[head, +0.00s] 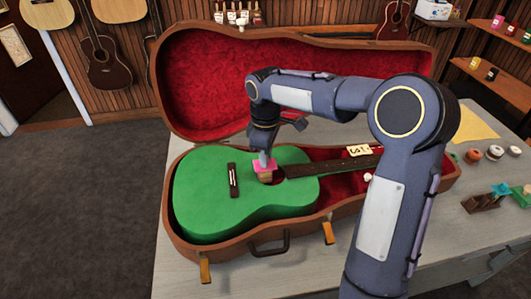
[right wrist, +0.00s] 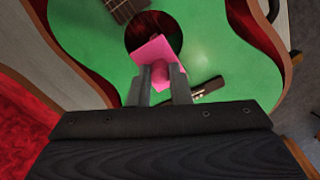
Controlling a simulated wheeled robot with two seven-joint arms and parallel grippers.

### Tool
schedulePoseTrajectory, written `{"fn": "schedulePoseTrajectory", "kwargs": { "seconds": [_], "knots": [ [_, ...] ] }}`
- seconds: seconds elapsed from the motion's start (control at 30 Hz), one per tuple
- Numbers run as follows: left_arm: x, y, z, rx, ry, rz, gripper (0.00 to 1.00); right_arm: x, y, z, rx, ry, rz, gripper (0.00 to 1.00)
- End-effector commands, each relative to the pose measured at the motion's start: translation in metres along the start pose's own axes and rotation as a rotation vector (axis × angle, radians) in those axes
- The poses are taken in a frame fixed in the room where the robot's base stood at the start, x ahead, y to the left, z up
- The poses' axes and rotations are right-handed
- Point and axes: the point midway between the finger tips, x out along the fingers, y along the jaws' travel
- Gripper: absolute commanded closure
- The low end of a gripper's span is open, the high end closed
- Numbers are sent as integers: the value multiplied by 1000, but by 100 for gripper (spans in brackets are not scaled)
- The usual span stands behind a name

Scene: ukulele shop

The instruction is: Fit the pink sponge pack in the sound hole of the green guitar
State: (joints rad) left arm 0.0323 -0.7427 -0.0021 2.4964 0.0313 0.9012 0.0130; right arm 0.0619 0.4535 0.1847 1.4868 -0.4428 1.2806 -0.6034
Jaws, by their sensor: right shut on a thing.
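The green guitar (head: 225,205) lies face up in an open brown case with red lining. Its dark bridge (head: 233,180) is left of the sound hole. The sound hole (right wrist: 148,25) shows in the right wrist view, partly covered by the pink sponge pack (right wrist: 154,58). My right gripper (right wrist: 160,80) is shut on the pink sponge pack, which also shows in the head view (head: 264,165). The pack is at the edge of the sound hole; I cannot tell whether it touches the guitar. My left gripper is not in view.
The case (head: 182,244) rests on a pale table (head: 300,278), its raised lid (head: 215,85) standing behind the guitar. A small label card (head: 360,150) is near the neck.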

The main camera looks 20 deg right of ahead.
Motion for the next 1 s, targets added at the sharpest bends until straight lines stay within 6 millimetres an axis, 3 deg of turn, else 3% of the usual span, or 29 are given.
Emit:
{"fn": "schedulePoseTrajectory", "kwargs": {
  "seconds": [0.5,1.0],
  "knots": [
    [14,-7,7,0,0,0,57,27,0,0,0,-1,0,100],
    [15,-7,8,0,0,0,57,29,0,0,0,-1,0,100]
  ]
}}
